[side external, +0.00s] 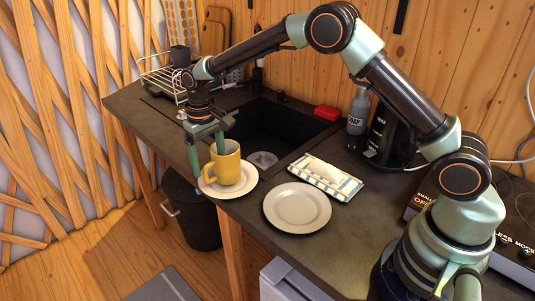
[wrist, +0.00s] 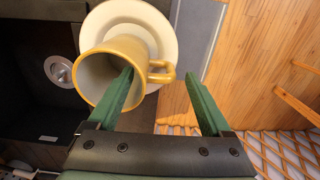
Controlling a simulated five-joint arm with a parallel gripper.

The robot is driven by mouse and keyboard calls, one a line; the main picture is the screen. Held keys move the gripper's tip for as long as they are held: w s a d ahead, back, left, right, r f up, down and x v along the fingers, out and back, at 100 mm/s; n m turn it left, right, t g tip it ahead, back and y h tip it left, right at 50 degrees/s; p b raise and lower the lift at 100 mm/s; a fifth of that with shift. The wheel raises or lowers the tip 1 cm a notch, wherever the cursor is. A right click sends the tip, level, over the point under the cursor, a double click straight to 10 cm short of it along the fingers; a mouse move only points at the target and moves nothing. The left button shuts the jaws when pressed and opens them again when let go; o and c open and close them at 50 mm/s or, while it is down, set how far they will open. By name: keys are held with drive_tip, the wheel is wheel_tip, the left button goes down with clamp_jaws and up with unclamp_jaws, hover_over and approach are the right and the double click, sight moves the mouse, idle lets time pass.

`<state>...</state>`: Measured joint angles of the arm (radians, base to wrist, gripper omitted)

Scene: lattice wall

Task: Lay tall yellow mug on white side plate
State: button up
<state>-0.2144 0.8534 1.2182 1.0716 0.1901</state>
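The yellow mug (side external: 226,166) appears upright on a white plate (side external: 245,183) near the front edge of the counter, its handle to the left. In the wrist view the mug (wrist: 97,62) shows its open mouth, with the plate (wrist: 162,28) beyond it. My gripper (side external: 208,162) points down at the mug from above. In the wrist view my gripper (wrist: 159,76) is open: one finger overlaps the mug's mouth, the other is outside, past the handle. I cannot tell whether either finger touches the mug. A second white plate (side external: 297,208) lies empty to the right.
A dark sink (side external: 275,130) is behind the mug. A striped folded cloth (side external: 325,177) lies behind the empty plate. A red sponge (side external: 327,113), a bottle (side external: 358,112) and a dish rack (side external: 165,78) stand further back. The counter's front edge is close to the mug.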

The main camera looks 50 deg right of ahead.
drive_tip(key=shift+r, duration=0.1)
drive_tip(key=s+d+r+t, duration=0.1)
drive_tip(key=s+d+r, duration=0.1)
drive_tip(key=r, duration=0.7)
drive_tip(key=s+d+r, duration=0.1)
drive_tip(key=s+r, duration=0.1)
drive_tip(key=r, duration=0.7)
drive_tip(key=s+d+t, duration=0.2)
drive_tip(key=s+d, duration=0.2)
drive_tip(key=s, duration=0.5)
drive_tip(key=s+d+f+t, duration=0.1)
drive_tip(key=s+d, duration=0.3)
drive_tip(key=s, duration=0.6)
drive_tip(key=shift+t, duration=0.8)
drive_tip(key=shift+d, duration=0.1)
